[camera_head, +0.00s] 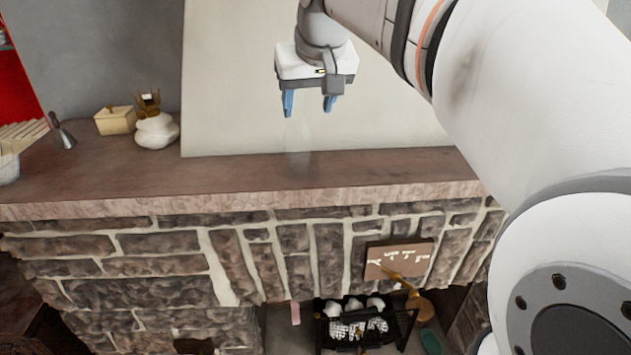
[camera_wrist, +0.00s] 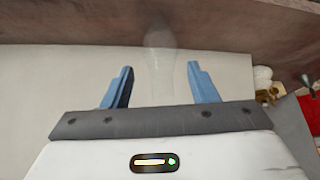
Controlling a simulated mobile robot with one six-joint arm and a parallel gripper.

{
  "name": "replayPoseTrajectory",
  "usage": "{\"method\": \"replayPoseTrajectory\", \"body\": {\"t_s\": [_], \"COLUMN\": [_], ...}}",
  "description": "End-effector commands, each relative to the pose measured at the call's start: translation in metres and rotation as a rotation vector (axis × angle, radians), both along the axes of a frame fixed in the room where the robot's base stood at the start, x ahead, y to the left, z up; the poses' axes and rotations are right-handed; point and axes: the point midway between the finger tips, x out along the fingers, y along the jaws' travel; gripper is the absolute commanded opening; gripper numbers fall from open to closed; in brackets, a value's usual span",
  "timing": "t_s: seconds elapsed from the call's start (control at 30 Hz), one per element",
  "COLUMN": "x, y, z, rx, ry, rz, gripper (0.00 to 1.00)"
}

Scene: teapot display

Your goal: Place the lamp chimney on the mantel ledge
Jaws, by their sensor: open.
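The lamp chimney (camera_head: 298,148) is clear glass and very faint. It looks upright, with its lower end against the mantel ledge (camera_head: 240,176), a long brown slab over the stonework. My gripper (camera_head: 308,108) is above the chimney, with its two blue fingers pointing down and spread apart. In the wrist view the chimney (camera_wrist: 160,50) shows as a pale, see-through shape beyond and between the open fingers (camera_wrist: 160,70). Neither finger visibly touches it. Its edges are too faint to tell exactly where it ends.
A white round pot (camera_head: 156,132), a cream box (camera_head: 115,121) and a grey metal cone (camera_head: 63,134) stand on the ledge's left part. A pale panel (camera_head: 230,80) rises behind the ledge. The ledge's front middle is clear. A sign (camera_head: 398,259) hangs below.

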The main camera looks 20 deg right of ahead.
Motion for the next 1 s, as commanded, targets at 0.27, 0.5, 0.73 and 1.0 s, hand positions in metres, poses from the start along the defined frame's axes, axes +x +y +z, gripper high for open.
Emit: {"method": "replayPoseTrajectory", "body": {"t_s": [0.27,0.5,0.73,1.0], "x": [-0.095,-0.163,-0.18,-0.18], "y": [0.002,0.002,0.001,0.001], "z": [-0.137,-0.222,-0.243,-0.242], "rx": [0.0,-0.002,-0.002,-0.002], "ry": [0.139,0.221,0.241,0.241], "rz": [-0.007,-0.009,-0.009,-0.009], "gripper": [0.53,0.53,0.53,0.53]}}
